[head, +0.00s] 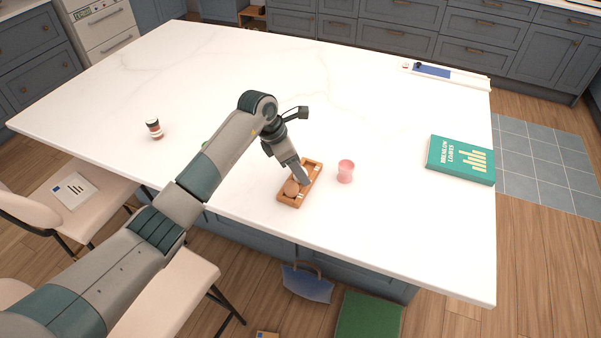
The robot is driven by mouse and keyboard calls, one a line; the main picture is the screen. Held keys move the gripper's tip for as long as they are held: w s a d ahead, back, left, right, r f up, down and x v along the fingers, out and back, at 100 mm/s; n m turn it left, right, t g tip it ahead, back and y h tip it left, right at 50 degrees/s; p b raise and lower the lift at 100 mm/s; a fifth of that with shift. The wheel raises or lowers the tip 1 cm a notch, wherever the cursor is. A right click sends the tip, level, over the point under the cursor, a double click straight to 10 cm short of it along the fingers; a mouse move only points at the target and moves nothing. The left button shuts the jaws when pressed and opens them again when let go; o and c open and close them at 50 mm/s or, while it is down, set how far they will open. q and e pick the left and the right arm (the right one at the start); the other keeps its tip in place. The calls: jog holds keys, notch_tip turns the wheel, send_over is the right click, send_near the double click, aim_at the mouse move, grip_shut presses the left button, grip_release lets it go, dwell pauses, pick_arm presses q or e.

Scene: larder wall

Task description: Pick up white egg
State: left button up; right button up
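A small wooden egg tray (284,198) lies on the white island top, near its front edge. A brown egg (291,187) sits in the tray's near part. My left arm comes in from the left, and my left gripper (302,179) points down at the tray's middle, covering part of it. Whether its fingers are open or shut, or hold anything, I cannot tell. I cannot make out a white egg clearly; small pale patches show beside the gripper in the tray, too small to identify. My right gripper is out of view.
A pink cup (345,171) stands close to the tray's right. A green book (461,160) lies at the right edge, a small jar (154,128) stands at left, and a blue-and-white item (445,75) lies at the back right. The island top (390,120) is otherwise largely clear.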

pick_arm(q)
jog(key=shift+c, duration=0.3)
jog(key=c, duration=0.8)
jog(key=shift+c, duration=0.2)
jog(key=shift+r, duration=0.15)
jog(key=shift+r+b, duration=0.6)
jog(key=shift+b, duration=0.05)
notch_tip(320, 180, up, 2)
jog(key=shift+r+b, duration=0.2)
jog(key=shift+b, duration=0.65)
jog(key=s+d+r+b, duration=0.4)
jog(key=s+d+r, duration=0.2)
jog(key=d, duration=0.3)
jog(key=shift+s+d+r+b, duration=0.2)
jog(key=shift+d+r+b, duration=0.2)
jog(key=shift+r, duration=0.2)
